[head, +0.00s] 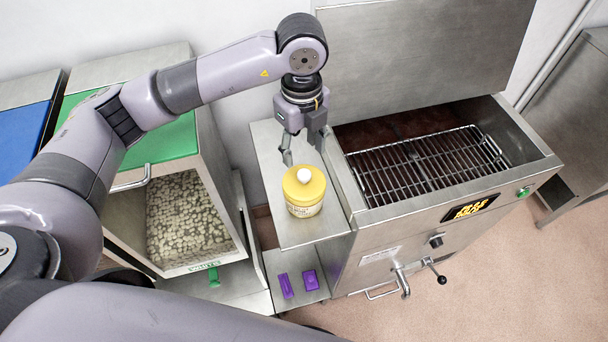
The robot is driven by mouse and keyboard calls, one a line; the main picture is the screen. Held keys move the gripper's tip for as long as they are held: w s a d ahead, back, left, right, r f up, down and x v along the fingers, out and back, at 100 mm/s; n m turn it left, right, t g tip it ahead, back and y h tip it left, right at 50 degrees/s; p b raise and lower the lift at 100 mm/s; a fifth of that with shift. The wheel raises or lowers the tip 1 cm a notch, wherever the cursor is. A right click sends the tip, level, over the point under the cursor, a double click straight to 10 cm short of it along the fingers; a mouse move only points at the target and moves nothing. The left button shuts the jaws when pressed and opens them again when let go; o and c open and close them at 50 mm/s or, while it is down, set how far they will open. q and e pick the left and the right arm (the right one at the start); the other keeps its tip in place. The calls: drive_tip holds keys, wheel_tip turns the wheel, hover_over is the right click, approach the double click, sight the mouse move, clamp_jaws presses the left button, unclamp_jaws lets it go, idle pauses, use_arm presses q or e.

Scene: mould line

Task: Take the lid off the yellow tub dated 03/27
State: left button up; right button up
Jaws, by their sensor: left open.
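The yellow tub (303,209) stands upright on a narrow steel shelf (322,229) in the middle of the head view. Its yellow lid (291,188) is on it and carries a round white knob (304,175). A pale label wraps the tub's side; its print is too small to read, so I cannot confirm the date. My left gripper (302,152) is open and empty, pointing down just behind and above the tub. It appears apart from the lid. My right gripper is not in view.
Right of the shelf stands a steel tank with a wire rack (428,165) and a raised cover (420,60). On the left is an open bin of pale pieces (188,220) under a green top (165,147). Two purple items (310,280) lie on a lower shelf in front.

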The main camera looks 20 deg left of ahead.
sight(304, 174)
use_arm(q)
drive_tip(key=f, duration=0.3)
drive_tip(key=shift+w+p, duration=0.2)
drive_tip(key=shift+p, duration=0.15)
drive_tip(key=shift+s+d+f+p, duration=0.1)
drive_tip(key=shift+s+f+p, duration=0.05)
drive_tip(key=shift+f+p, duration=0.5)
wheel_tip(304, 174, down, 4)
drive_tip(key=shift+s+d+r+p, duration=0.1)
drive_tip(key=shift+d+p, duration=0.05)
drive_tip(key=shift+p, duration=0.7)
drive_tip(key=shift+f, duration=0.5)
drive_tip(key=c, duration=1.1)
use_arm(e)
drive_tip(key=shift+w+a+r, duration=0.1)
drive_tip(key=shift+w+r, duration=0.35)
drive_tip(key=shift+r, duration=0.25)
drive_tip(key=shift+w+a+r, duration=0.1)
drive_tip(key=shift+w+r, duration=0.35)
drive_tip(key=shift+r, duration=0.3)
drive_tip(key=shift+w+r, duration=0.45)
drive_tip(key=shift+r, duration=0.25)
use_arm(q)
drive_tip(key=shift+o, duration=0.2)
drive_tip(key=shift+r, duration=0.1)
